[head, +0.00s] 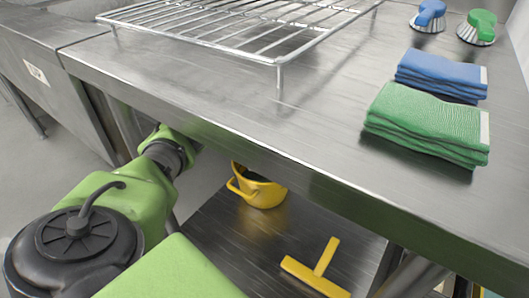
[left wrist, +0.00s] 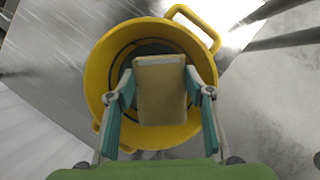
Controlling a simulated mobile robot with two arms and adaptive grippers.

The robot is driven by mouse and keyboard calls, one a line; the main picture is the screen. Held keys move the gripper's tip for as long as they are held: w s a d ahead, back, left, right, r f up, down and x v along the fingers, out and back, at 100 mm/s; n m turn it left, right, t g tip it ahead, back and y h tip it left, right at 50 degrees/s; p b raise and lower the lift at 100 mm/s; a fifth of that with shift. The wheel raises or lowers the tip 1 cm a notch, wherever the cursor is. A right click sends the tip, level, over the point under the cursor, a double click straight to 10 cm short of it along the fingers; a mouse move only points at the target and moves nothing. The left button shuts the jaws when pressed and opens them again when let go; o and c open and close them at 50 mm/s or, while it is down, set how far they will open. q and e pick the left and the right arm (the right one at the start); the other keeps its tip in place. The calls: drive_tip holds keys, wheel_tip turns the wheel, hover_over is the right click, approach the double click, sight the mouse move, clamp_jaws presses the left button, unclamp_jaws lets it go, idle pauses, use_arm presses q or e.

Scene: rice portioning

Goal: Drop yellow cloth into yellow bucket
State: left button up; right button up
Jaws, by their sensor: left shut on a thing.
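The yellow bucket (head: 259,190) stands on the lower steel shelf in the head view, partly hidden by the table edge above it. In the left wrist view the same bucket (left wrist: 97,66) is seen from above, its round opening facing the camera. My left gripper (left wrist: 161,95) is shut on the folded yellow cloth (left wrist: 161,92), which lines up with the bucket's opening. I cannot tell how deep the cloth is relative to the rim. In the head view my left arm reaches under the table edge, and its fingers are hidden. My right gripper is not in view.
A yellow squeegee (head: 318,272) lies on the lower shelf (head: 225,235). The steel tabletop (head: 330,125) above holds a wire rack (head: 240,30), green cloths (head: 425,122), blue cloths (head: 442,75) and two brushes (head: 430,15). The table's front edge overhangs my left arm.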

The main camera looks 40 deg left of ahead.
use_arm(q)
drive_tip(key=o, duration=1.1)
drive_tip(key=shift+c, duration=0.2)
wheel_tip(320, 180, up, 10)
